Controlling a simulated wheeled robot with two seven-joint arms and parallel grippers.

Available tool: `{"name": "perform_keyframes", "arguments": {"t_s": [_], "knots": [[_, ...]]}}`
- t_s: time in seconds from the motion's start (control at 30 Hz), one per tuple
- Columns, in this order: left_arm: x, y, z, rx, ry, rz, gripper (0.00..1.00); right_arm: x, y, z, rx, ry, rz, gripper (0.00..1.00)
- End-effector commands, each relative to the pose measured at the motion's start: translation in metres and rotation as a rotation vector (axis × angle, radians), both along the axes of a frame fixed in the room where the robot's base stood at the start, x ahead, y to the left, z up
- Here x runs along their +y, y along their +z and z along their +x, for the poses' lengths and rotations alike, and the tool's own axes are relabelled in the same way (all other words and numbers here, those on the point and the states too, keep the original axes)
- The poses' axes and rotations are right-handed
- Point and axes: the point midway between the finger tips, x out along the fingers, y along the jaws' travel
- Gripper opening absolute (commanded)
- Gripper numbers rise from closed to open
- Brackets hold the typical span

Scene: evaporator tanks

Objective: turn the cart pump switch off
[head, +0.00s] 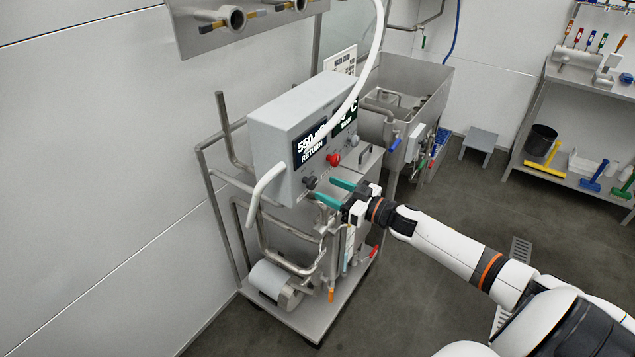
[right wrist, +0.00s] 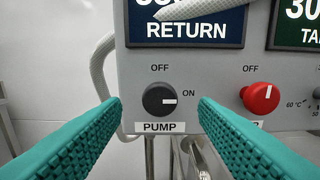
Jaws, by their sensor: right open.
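The pump switch is a round black knob (right wrist: 159,100) above a PUMP label in the right wrist view; its white mark points right, at ON, with OFF printed above. In the head view the black knob (head: 310,182) is on the front of the grey control box (head: 272,150) on the cart. My right gripper (head: 330,192) is open just in front of the box. In the right wrist view its teal fingers (right wrist: 159,112) stand on either side of the knob, apart from it and empty between them. My left gripper is not in view.
A red knob (right wrist: 260,98) sits right of the pump switch, its mark pointing up towards OFF. Displays are above the knobs. A white hose (head: 365,75) crosses the box. Steel pipes and a grey motor (head: 272,280) are below. A steel sink (head: 420,80) stands behind.

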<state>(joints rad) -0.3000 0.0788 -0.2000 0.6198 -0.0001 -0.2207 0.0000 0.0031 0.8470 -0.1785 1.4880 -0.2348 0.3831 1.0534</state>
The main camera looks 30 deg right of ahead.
Motion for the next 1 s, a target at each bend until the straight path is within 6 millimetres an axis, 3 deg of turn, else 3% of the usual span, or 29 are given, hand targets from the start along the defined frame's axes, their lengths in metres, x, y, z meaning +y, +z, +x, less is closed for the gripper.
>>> {"name": "perform_keyframes", "arguments": {"t_s": [0.1, 0.3, 0.67, 0.77, 0.93, 1.0], "knots": [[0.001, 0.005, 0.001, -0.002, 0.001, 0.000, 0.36, 0.008, 0.003, 0.019, -0.003, -0.001, 0.001, 0.54], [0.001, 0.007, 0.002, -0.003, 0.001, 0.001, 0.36, 0.015, 0.001, 0.037, 0.000, -0.001, 0.000, 0.54], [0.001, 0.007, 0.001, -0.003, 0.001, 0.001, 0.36, 0.018, 0.000, 0.042, 0.001, 0.000, -0.001, 0.54], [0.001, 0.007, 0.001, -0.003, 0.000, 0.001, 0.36, 0.017, 0.000, 0.042, 0.001, 0.000, -0.001, 0.43], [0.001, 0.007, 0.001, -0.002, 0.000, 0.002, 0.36, 0.017, 0.000, 0.042, 0.001, 0.000, -0.001, 0.15], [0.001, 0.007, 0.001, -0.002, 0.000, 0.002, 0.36, 0.017, 0.000, 0.042, 0.001, 0.000, -0.001, 0.12]]}}
